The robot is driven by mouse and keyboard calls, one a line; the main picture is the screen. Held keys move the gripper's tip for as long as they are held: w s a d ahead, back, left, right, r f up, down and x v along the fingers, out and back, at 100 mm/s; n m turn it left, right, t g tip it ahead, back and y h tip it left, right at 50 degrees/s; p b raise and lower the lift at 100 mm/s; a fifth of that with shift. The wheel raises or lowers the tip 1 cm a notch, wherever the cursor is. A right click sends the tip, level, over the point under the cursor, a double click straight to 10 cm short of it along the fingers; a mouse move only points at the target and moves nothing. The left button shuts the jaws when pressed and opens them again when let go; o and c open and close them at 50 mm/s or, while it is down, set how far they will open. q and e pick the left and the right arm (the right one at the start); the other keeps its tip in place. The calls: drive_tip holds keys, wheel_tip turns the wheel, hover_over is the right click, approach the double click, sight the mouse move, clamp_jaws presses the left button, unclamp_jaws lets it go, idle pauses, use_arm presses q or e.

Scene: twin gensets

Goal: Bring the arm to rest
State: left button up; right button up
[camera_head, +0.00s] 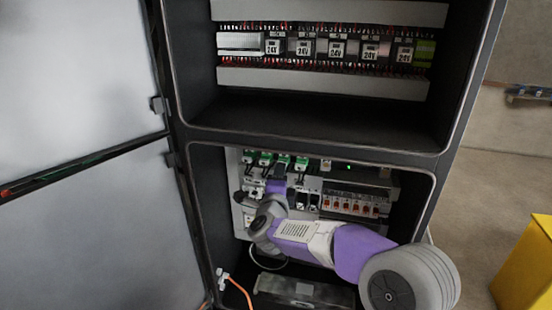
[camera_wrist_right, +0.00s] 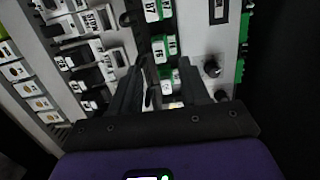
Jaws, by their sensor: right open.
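My right arm (camera_head: 365,252), purple and grey, reaches from the lower right into the lower compartment of the cabinet (camera_head: 438,165). Its wrist and right gripper are in front of the terminal panel, and the fingers are mostly hidden behind the wrist in the head view. In the right wrist view, the right gripper (camera_wrist_right: 160,88) has two dark fingers spread apart, pointing at the panel. Green-and-white labelled modules (camera_wrist_right: 158,45) show between and beyond them. Nothing is seen held; whether the fingertips touch the panel I cannot tell. My left gripper is not in view.
A row of breakers (camera_head: 350,202) sits right of the wrist. The upper compartment holds several modules marked 24V (camera_head: 336,49). Grey doors (camera_head: 85,70) stand at the left. An orange cable (camera_head: 238,290) hangs low. A yellow box (camera_head: 528,265) stands at right on open floor.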

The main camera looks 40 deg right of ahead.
drive_tip(key=shift+v, duration=1)
drive_tip(key=w+a+f+n+y, duration=0.2)
drive_tip(key=a+f+n+y, duration=0.15)
drive_tip(key=f, duration=0.55)
drive_tip(key=w+a+f+n+y, duration=0.25)
drive_tip(key=a+f+n, duration=0.25)
drive_tip(key=f, duration=0.5)
drive_tip(key=s+a+f+n+g+y, duration=0.2)
drive_tip(key=s+a+f+n+y, duration=0.15)
drive_tip(key=f, duration=0.45)
drive_tip(key=s+a+f+n+g+y, duration=0.25)
drive_tip(key=a+f, duration=0.25)
drive_tip(key=f, duration=0.3)
drive_tip(key=s+a+f+n+g+y, duration=0.2)
drive_tip(key=s+a+f+n+g, duration=0.2)
drive_tip(key=s+f, duration=0.4)
drive_tip(key=s+a+f+n+g+y, duration=0.2)
drive_tip(key=s+a+f+n+g, duration=0.2)
drive_tip(key=s, duration=1.1)
drive_tip(key=a+f+n, duration=0.1)
drive_tip(key=a+f, duration=0.2)
drive_tip(key=shift+s+a+f, duration=0.2)
drive_tip(key=shift+a+f, duration=0.15)
drive_tip(key=shift+f, duration=0.05)
drive_tip(key=shift+d, duration=0.1)
